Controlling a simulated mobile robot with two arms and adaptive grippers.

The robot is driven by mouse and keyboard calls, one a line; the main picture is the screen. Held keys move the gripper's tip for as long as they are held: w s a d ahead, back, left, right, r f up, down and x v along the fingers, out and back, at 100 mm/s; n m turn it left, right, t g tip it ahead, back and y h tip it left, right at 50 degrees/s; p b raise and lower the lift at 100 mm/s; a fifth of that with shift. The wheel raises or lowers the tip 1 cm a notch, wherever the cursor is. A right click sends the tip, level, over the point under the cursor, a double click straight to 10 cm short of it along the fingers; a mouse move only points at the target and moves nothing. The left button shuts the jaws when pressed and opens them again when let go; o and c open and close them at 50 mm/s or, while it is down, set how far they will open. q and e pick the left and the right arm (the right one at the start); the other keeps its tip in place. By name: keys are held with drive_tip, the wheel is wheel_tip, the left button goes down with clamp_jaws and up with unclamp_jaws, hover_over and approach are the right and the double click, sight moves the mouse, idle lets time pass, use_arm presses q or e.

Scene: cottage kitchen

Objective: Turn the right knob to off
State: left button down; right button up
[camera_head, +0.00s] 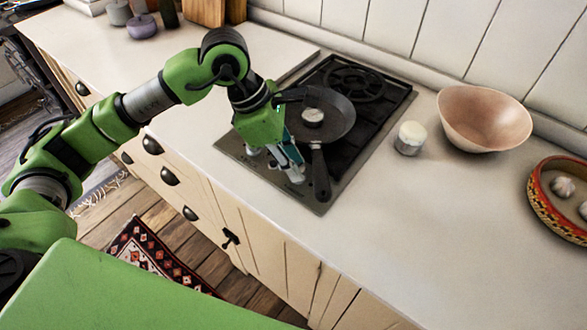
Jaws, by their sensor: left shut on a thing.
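The black stove (338,158) with a grey front strip is set into the counter. My left arm comes in from the left, and its gripper (294,175) points down at the right part of the front strip. Its fingers are closed around the right knob, which they mostly hide, so I cannot tell its turn angle. Another knob (252,150) shows to the left on the strip. A dark frying pan (338,118) sits on the stove with a small pale round thing (312,116) in it. The pan's handle (321,177) runs forward close beside my fingers. My right gripper is not in view.
A small white-topped jar (410,138), a pinkish bowl (484,118) and a patterned bowl with garlic (541,192) stand right of the stove. A purple pot (141,26) and cutting boards (205,12) are at the back left. The front right counter is clear.

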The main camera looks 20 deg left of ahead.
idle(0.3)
use_arm(q)
drive_tip(key=c, duration=1.8)
unclamp_jaws()
drive_tip(key=v, duration=1.2)
drive_tip(key=shift+r, duration=0.1)
